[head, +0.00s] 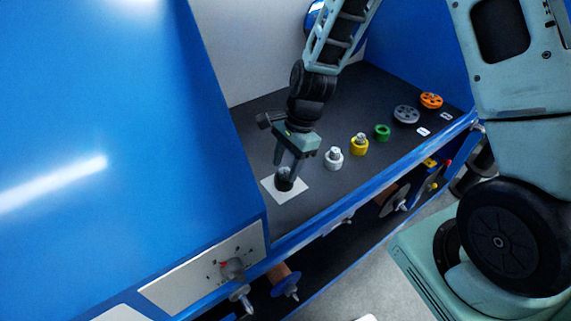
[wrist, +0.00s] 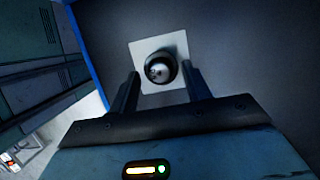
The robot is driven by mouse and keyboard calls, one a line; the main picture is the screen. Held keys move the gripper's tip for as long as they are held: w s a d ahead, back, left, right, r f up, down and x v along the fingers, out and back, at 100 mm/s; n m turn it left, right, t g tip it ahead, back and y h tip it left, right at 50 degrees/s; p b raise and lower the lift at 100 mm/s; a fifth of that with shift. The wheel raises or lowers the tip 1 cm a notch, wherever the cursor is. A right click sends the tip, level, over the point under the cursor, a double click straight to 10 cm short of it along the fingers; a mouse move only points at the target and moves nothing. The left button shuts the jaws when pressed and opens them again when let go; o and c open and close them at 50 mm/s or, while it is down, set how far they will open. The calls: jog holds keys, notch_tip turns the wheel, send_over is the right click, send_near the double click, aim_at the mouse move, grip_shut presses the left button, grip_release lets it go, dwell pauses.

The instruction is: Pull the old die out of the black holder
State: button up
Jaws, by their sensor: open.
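The black holder (head: 284,184) stands on a white square plate (head: 296,192) on the dark shelf. In the wrist view the holder (wrist: 161,56) is a dark round cup, and a greyish-white die (wrist: 157,71) shows inside its opening. My gripper (head: 288,166) points down right at the holder in the head view. In the wrist view my gripper (wrist: 160,80) is open, its two fingers apart with the holder in line between and beyond them. Nothing is held. I cannot tell whether the fingers touch the holder.
To the right on the shelf stand a white piece (head: 333,159), a yellow piece (head: 359,146), a green ring (head: 382,132), a grey pulley (head: 406,114) and an orange pulley (head: 431,100). A tall blue panel (head: 110,130) rises at the left. A blue edge (head: 370,183) borders the shelf's front.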

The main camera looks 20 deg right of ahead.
jog(key=shift+a+f, duration=0.15)
jog(key=shift+f, duration=0.3)
grip_shut()
jog(key=shift+r+p, duration=1.7)
jog(key=shift+r, duration=0.05)
dwell(0.3)
